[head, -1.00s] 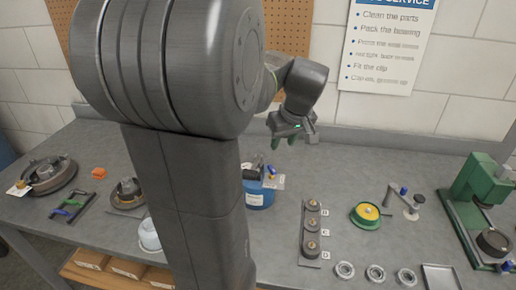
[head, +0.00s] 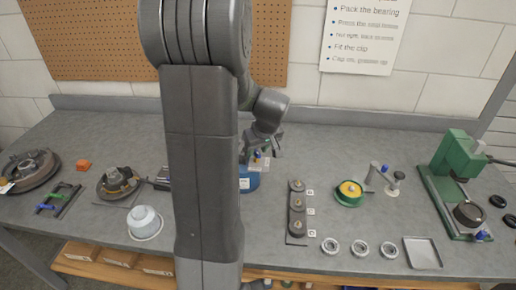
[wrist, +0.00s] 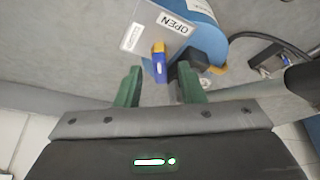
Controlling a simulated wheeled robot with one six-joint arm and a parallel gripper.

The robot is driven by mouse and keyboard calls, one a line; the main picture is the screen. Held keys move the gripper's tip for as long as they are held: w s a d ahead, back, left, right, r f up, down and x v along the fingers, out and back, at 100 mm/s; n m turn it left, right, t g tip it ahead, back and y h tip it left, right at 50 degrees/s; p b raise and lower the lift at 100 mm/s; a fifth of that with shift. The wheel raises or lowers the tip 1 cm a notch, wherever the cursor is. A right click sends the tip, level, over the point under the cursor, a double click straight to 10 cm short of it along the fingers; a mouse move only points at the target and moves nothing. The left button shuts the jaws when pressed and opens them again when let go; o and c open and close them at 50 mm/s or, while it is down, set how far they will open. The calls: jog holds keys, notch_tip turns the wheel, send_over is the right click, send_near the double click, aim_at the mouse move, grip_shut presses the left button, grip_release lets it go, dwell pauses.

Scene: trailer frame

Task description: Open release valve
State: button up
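The release valve has a small lever with a yellow and blue handle (wrist: 159,62), in the wrist view. It sits by a pale plate (wrist: 150,25) with an OPEN label (wrist: 176,23), beside a blue round tank (wrist: 205,42). The tank also shows in the head view (head: 250,182), partly hidden behind my arm. My gripper (wrist: 160,75) is open, its two green fingers apart. The lever lies between the fingertips in the wrist picture, with gaps on both sides; I cannot tell its depth. In the head view my gripper (head: 258,150) is just above the tank.
To the right stand a three-post block (head: 297,210), a green-and-yellow hub (head: 349,192), several bearing rings (head: 360,248), a metal tray (head: 422,253) and a green press (head: 448,185).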

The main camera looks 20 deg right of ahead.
grip_shut()
jog(key=shift+m, duration=0.3)
jog(key=shift+a+m+h+b, duration=0.2)
jog(key=shift+m+h+b, duration=0.3)
jog(key=shift+m, duration=0.7)
jog(key=shift+a+m+h+b, duration=0.1)
jog(key=shift+m+h+b, duration=0.45)
jog(key=shift+m, duration=0.95)
jog(key=shift+w+m+h, duration=0.1)
jog(key=shift+m+h, duration=0.15)
jog(key=shift+m, duration=0.05)
grip_release()
